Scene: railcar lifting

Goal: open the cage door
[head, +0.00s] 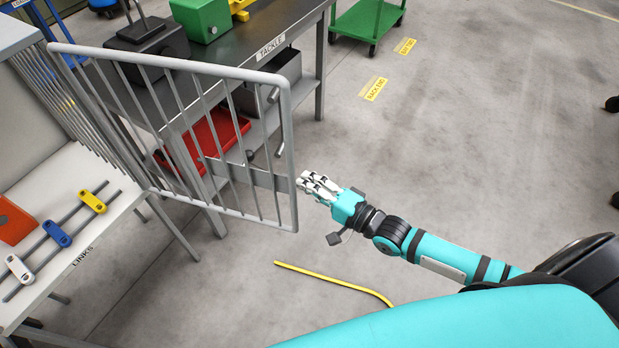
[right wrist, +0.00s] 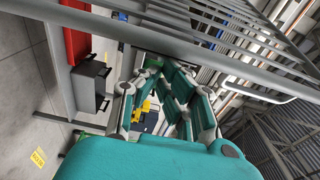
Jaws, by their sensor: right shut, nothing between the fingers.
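The cage door (head: 205,130) is a grey barred frame standing swung out from the cage on the left, over the floor in front of the tackle bench. Its free edge is at the right, and its bars also show across the top of the right wrist view (right wrist: 235,35). My right gripper (head: 306,181) is shut and empty, just right of the door's free edge near its lower part. I cannot tell whether it touches the door. My left gripper is not in view.
The cage shelf labelled LINKS (head: 85,225) holds coloured links on rods and an orange block (head: 14,222). The tackle bench (head: 262,45) stands behind the door, with a red tray (head: 205,140) below. A green cart (head: 367,22) stands farther back. The floor at right is open.

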